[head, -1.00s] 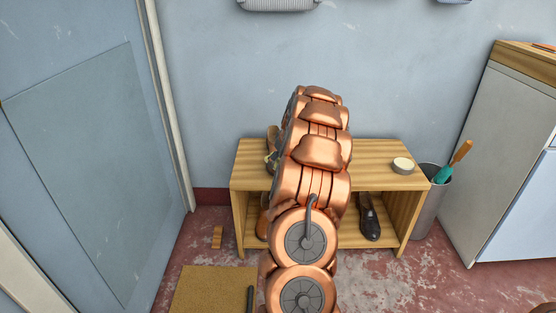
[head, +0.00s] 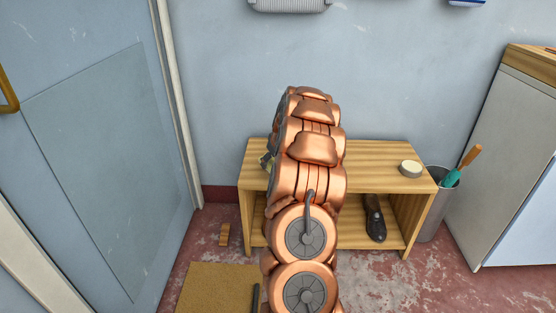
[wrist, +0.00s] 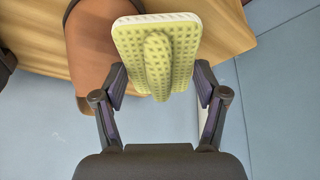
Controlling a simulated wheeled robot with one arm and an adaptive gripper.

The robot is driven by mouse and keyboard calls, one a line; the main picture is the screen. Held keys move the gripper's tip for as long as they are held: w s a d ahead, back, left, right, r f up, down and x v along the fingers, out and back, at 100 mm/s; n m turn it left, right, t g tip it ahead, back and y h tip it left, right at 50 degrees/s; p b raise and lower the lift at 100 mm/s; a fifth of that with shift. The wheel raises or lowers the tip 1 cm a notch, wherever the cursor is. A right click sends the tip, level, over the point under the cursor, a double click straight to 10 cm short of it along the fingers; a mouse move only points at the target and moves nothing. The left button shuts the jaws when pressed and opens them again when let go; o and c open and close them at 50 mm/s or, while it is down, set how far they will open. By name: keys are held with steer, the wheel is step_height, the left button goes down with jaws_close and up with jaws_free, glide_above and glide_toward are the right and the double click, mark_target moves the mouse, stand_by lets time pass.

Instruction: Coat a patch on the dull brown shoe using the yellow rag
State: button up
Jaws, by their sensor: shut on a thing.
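The yellow rag (wrist: 185,50) is a yellow-green dimpled pad with a raised middle ridge and a pale edge. My gripper (wrist: 160,78) is shut on that ridge from both sides in the wrist view. The brown shoe (wrist: 90,48) lies behind the rag at the upper left, over a wooden surface. The rag overlaps the shoe in that view; I cannot tell whether they touch. In the head view my arm hides the shoe and most of the gripper.
A wooden bench (head: 380,152) stands against the wall. A round tin (head: 410,168) sits on its right end, and a dark shoe (head: 376,220) on its lower shelf. A bin (head: 432,215) holding a teal tool stands right. A mat (head: 215,288) lies in front.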

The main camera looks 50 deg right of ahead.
mark_target(270, 164)
steer(key=shift+w+a, duration=0.4)
steer(key=shift+w, duration=0.1)
steer(key=shift+s+a+r+p, duration=0.1)
steer(key=shift+r+p, duration=0.55)
steer(key=shift+r, duration=0.85)
steer(key=shift+s+a+r+p, duration=0.1)
steer(key=shift+r+p, duration=0.55)
steer(key=shift+r, duration=0.8)
steer(key=shift+s+a+r+p, duration=0.1)
steer(key=shift+r+p, duration=0.55)
steer(key=shift+r, duration=0.85)
